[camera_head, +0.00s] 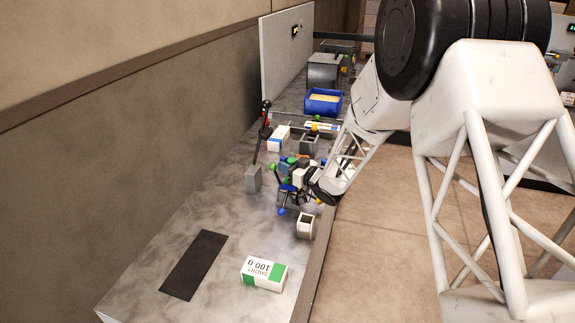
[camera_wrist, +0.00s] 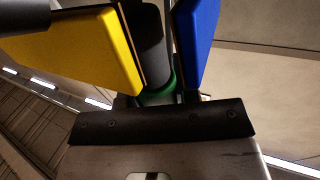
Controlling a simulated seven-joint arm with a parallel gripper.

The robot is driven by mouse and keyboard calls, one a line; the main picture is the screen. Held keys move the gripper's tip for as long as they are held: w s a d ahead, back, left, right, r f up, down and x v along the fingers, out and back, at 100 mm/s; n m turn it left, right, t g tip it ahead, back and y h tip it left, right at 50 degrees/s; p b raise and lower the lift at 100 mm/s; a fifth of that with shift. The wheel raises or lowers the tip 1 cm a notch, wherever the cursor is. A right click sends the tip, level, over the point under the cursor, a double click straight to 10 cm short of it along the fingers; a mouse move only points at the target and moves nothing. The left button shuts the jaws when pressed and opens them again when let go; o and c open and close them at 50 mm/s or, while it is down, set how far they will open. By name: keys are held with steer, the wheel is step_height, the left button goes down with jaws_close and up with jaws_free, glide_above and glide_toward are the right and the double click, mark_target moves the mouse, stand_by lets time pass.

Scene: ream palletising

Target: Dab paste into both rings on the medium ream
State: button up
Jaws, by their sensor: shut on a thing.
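My gripper (camera_head: 302,182) is over the bench, amid several small coloured parts. In the wrist view a yellow plate and a blue plate flank a dark rod with a green band (camera_wrist: 160,92); my gripper (camera_wrist: 158,60) is shut on this rod. The rod's tip is hidden. A white ream with green ends (camera_head: 264,273) lies at the near end of the bench, its upside-down label seeming to read "SHORT 100 g". A white ream with a blue mark (camera_head: 279,138) lies farther back. I cannot tell which is the medium ream; no rings or paste can be made out.
A black mat (camera_head: 194,265) lies near the wall. A small open grey-white holder (camera_head: 306,226) stands by the bench's right edge. A grey block (camera_head: 253,179) bears a dark upright post. A blue bin (camera_head: 323,102) stands farther back. Bare bench surrounds the green-ended ream.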

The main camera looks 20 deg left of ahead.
steer(key=shift+r, duration=0.1)
steer(key=shift+r, duration=2.35)
steer(key=shift+w+r, duration=0.1)
steer(key=shift+w+a+r+n+g+y, duration=0.1)
steer(key=shift+w+r+n+g+y, duration=0.2)
steer(key=shift+n+g, duration=1)
steer(key=shift+w+d+n+g+y, duration=0.1)
steer(key=shift+w+n+g, duration=0.5)
steer(key=shift+g, duration=1.25)
steer(key=shift+w+a+r+n+g+y, duration=0.1)
steer(key=shift+w+r+n+g+y, duration=0.1)
steer(key=shift+n+g, duration=1.15)
steer(key=shift+m, duration=0.25)
steer(key=shift+f, duration=2.4)
